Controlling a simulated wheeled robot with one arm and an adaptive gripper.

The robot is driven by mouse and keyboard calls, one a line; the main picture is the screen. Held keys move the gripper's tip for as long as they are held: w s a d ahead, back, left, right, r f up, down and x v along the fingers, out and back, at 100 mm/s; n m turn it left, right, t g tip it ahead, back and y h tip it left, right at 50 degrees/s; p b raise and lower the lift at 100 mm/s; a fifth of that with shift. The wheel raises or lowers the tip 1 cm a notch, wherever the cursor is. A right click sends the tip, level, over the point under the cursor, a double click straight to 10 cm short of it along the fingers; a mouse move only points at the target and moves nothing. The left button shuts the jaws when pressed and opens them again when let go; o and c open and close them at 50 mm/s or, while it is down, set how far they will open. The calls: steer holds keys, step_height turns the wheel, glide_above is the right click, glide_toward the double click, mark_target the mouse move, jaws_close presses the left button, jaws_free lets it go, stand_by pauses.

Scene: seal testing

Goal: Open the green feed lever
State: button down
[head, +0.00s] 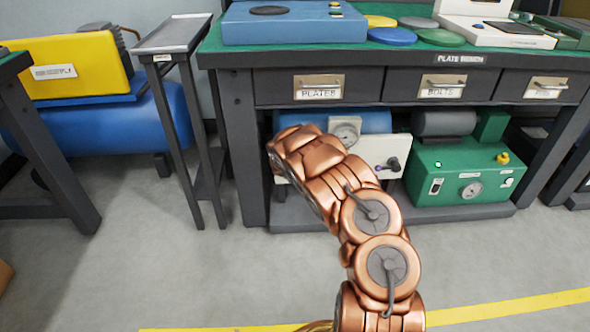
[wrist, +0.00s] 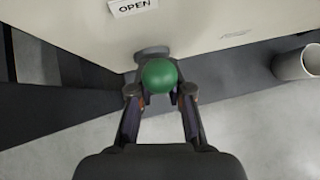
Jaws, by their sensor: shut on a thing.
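In the wrist view, the green feed lever's round knob (wrist: 160,76) sits between the two fingers of my gripper (wrist: 160,92). The fingers are shut on it, one on each side. Behind the knob is a grey mount on a pale panel (wrist: 220,22). An "OPEN" label (wrist: 133,6) is on the panel above and left of the knob. In the head view, my copper arm reaches under the bench to the pale unit (head: 385,150), and it hides the lever and my gripper there.
The unit has a gauge (head: 346,131) and a dark knob (head: 393,164). A green machine (head: 465,175) stands to its right on the low shelf. The workbench (head: 320,60) with labelled drawers is overhead. A narrow stand (head: 172,40) is at left. The floor in front is clear.

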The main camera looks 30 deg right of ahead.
steer(key=shift+w+r, duration=0.5)
steer(key=shift+r, duration=0.3)
steer(key=c, duration=1.4)
jaws_free()
steer(key=shift+a, duration=0.1)
steer(key=shift+o, duration=1)
steer(key=shift+f, duration=0.1)
steer(key=shift+s+f, duration=0.2)
steer(key=shift+f, duration=0.15)
steer(key=shift+v, duration=6.05)
steer(key=shift+w+a, duration=0.1)
steer(key=shift+a, duration=0.05)
